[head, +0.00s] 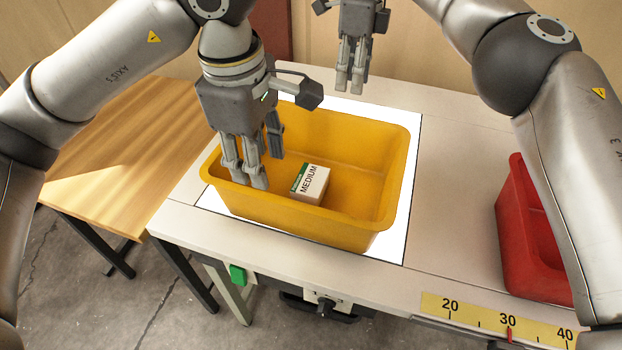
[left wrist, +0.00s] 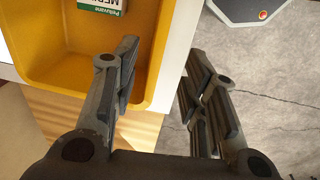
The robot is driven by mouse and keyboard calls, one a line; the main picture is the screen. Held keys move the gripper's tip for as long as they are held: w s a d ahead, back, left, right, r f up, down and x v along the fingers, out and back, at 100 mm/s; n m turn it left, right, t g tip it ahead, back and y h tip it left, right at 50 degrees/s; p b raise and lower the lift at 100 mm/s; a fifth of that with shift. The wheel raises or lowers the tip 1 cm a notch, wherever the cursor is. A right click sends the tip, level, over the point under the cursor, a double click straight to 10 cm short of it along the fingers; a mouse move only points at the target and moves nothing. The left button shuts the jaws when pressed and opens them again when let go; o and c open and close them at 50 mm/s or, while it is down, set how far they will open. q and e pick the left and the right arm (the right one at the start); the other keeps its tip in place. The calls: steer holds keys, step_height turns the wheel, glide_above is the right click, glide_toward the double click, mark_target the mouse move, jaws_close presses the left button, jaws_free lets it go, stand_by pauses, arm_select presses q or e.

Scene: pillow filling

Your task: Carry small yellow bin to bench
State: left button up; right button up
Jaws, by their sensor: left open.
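The yellow bin (head: 370,165) stands upright on a white sheet on the pale worktop. A small white and green box marked MEDIUM (head: 312,184) lies inside it. My left gripper (head: 258,170) is open, pointing down at the bin's left end. In the left wrist view, one finger of my left gripper (left wrist: 160,95) overlaps the yellow bin (left wrist: 62,62), and the other is over the floor side; contact is unclear. My right gripper (head: 350,82) hangs behind the bin's far rim, clear of it. Its fingers look close together, but their opening is unclear.
A wooden bench (head: 110,150) with dark legs adjoins the worktop on the left, its top bare. A red bin (head: 525,240) stands at the right, partly behind my right arm. A yellow scale strip (head: 480,312) runs along the front edge. The worktop between the bins is clear.

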mark_target(267, 196)
arm_select(q)
steer(key=shift+f, duration=0.6)
arm_select(e)
steer(key=shift+s+f, duration=0.15)
steer(key=shift+f, duration=0.5)
arm_select(q)
steer(key=f, duration=0.9)
steer(key=shift+w+d+f, duration=0.15)
steer(key=shift+w+f, duration=0.1)
steer(key=shift+w, duration=0.15)
arm_select(e)
steer(key=f, duration=0.9)
steer(key=shift+s+a+f, duration=0.15)
steer(key=shift+s+f, duration=0.05)
steer(key=shift+s, duration=0.15)
arm_select(q)
jaws_close()
arm_select(e)
jaws_close()
